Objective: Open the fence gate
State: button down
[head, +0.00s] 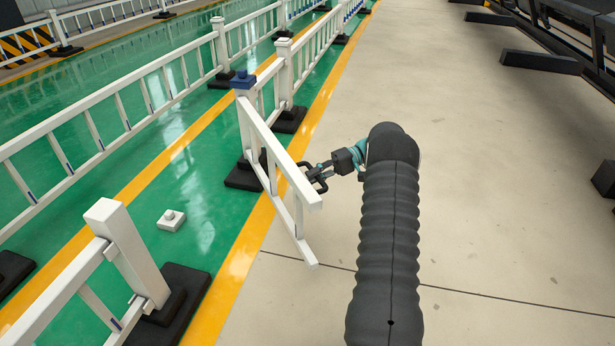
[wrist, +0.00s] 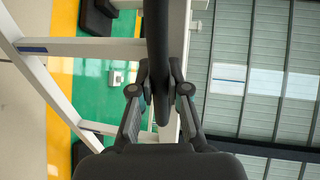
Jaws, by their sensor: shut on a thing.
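The white fence gate (head: 283,153) hangs from the post with the blue cap (head: 243,80). It stands open at an angle, its free end out past the yellow line over the beige floor. A dark handle (wrist: 157,45) sits on the gate's near side. My gripper (head: 317,176) is shut on this handle, beside the gate's top rail. In the wrist view my gripper (wrist: 160,88) has one finger on each side of the handle bar. The gate's white rails also show in the wrist view (wrist: 85,47). The exact finger contact is small in the head view.
The white latch-side post (head: 130,250) stands at the lower left, with a wide gap to the gate. A small white block (head: 171,220) lies on the green floor in the gap. The beige floor (head: 480,220) to the right is clear. Dark beams (head: 540,62) lie at the upper right.

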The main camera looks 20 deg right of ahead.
jog(key=shift+a+f, duration=0.1)
jog(key=shift+a, duration=0.05)
jog(key=c, duration=1.1)
grip_release()
jog(key=shift+a, duration=0.1)
jog(key=shift+c, duration=0.2)
